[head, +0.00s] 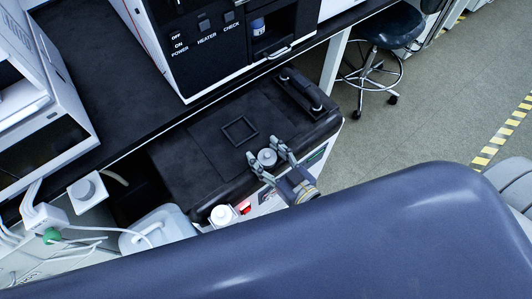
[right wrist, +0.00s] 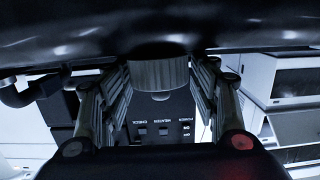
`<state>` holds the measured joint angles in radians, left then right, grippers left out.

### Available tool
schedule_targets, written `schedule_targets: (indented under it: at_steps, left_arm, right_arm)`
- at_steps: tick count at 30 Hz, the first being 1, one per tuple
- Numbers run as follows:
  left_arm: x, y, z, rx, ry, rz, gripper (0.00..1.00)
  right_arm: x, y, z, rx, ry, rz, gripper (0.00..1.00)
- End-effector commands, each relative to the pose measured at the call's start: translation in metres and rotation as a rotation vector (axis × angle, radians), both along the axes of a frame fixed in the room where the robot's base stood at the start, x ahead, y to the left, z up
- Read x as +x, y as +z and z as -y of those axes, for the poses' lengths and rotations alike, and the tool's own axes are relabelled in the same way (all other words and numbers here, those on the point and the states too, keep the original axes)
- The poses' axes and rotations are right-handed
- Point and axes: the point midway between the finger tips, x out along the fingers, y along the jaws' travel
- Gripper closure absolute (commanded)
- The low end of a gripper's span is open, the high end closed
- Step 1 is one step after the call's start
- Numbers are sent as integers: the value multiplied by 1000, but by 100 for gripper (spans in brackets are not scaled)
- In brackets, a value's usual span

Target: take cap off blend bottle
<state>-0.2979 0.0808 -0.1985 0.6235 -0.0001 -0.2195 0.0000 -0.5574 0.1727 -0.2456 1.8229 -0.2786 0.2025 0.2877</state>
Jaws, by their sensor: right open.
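A grey ribbed round cap (head: 267,157) sits at the front edge of a large black container (head: 190,160), seemingly the blend bottle; no readable name shows. My right gripper (head: 267,159) is open, with one finger on each side of this cap. In the right wrist view the cap (right wrist: 160,73) sits between the spread fingers of the gripper (right wrist: 160,85), against a dark surface at the top. Gaps show beside the cap, though exact finger contact is hard to tell. My left gripper is out of view.
A white-capped bottle (head: 222,214) and a translucent jug (head: 158,229) with tubing stand left of the gripper. Another pale cap (head: 88,190) is further left. A dark bench (head: 105,45) with instruments runs behind. A stool (head: 385,30) stands on open floor at right.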

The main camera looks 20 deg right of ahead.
Motion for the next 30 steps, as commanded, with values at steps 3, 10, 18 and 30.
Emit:
schedule_targets:
  at_steps: [3,10,18,30]
  left_arm:
    - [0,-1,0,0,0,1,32]
    - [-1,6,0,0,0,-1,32]
    - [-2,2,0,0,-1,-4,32]
    - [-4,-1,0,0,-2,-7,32]
  right_arm:
    - [-5,-13,5,-10,-7,-33,39]
    - [-8,1,5,-11,-6,-34,39]
    - [-56,10,22,-9,-5,-28,39]
    - [-108,22,41,-7,-4,-18,39]
